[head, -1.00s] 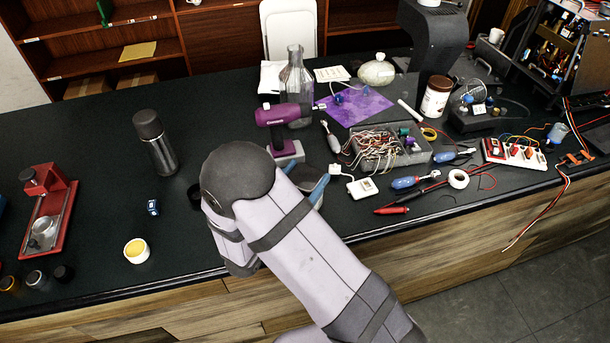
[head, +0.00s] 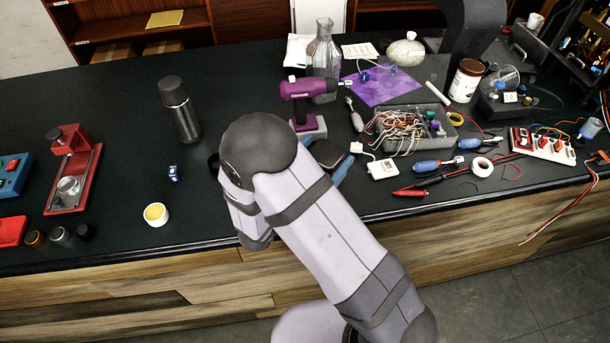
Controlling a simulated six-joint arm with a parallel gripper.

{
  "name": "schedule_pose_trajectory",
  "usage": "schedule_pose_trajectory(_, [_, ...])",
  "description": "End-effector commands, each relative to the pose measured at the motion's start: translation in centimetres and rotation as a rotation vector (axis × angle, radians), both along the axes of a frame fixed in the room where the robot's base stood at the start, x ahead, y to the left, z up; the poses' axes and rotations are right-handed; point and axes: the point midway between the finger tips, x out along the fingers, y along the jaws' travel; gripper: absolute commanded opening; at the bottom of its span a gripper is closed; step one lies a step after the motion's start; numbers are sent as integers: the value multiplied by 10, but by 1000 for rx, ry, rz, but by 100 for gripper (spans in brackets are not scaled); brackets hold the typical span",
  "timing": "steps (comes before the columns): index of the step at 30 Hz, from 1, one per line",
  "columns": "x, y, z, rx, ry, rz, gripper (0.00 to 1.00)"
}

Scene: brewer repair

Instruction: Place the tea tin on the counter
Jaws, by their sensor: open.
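I cannot make out a tea tin for certain. My arm rises from the lower middle and bends over the counter's front edge. My gripper is hidden behind the arm. A dark rounded item (head: 214,166) shows only partly at the arm's left side, and a dark item with a blue edge (head: 332,155) shows at its right.
A dark flask (head: 180,110), a small blue item (head: 174,172) and a yellow-filled white cup (head: 155,214) stand left of my arm. A purple drill (head: 308,92) and a tray of wires (head: 405,130) crowd the right. The counter around the flask is mostly clear.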

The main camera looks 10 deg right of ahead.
Motion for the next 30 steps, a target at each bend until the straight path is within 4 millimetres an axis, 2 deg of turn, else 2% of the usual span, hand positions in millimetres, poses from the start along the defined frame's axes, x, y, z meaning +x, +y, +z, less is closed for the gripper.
schedule_pose_trajectory(12, [-47,50,-3,1,-2,6,83])
schedule_pose_trajectory(18, [-66,68,-2,1,-2,4,83])
schedule_pose_trajectory(24, [-76,76,-1,0,-1,1,83])
schedule_pose_trajectory(30, [-78,77,0,1,-1,0,83])
